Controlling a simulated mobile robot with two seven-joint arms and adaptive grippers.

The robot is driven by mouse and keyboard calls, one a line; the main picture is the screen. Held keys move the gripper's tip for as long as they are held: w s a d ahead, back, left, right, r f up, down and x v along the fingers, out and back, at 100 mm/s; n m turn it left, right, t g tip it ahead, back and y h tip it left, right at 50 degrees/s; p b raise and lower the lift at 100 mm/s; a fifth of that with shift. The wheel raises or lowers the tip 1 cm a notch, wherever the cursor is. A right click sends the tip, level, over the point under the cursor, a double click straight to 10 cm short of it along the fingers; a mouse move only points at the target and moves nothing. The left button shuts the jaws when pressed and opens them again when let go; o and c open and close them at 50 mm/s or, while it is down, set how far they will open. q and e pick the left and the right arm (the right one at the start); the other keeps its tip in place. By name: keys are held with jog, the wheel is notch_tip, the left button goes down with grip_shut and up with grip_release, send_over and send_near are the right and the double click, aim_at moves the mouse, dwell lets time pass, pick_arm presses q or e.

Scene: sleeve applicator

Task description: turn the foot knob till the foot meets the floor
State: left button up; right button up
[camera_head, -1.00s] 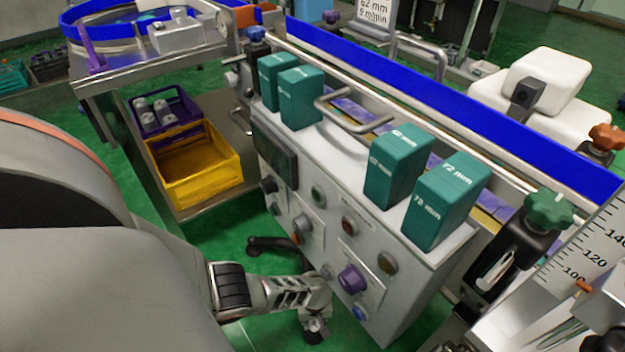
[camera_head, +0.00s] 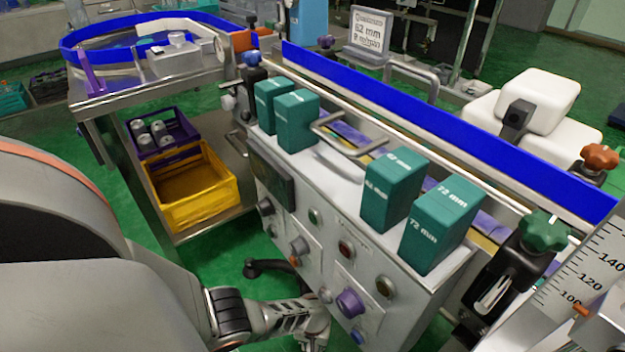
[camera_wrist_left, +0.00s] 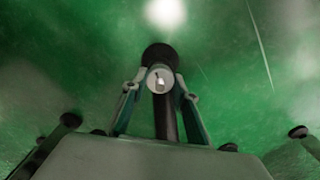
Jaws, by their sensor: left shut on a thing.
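A dark round foot (camera_wrist_left: 158,54) shows just past the knob, against the green floor. I cannot tell whether the foot touches the floor. In the head view my left gripper (camera_head: 314,342) is low beside the grey machine cabinet (camera_head: 405,315), cut by the bottom edge. The knob is hidden there. My right gripper is not in view.
A black leg (camera_head: 268,267) sticks out low from the cabinet, just behind my left wrist. Panel knobs, including a purple one (camera_head: 350,302), face my arm. A yellow crate (camera_head: 195,210) sits on a low shelf at left. Green floor lies between.

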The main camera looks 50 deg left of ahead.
pick_arm(q)
jog(key=shift+s+d, duration=0.1)
jog(key=o, duration=1.1)
jog(key=shift+r, duration=0.95)
notch_tip(320, 180, up, 10)
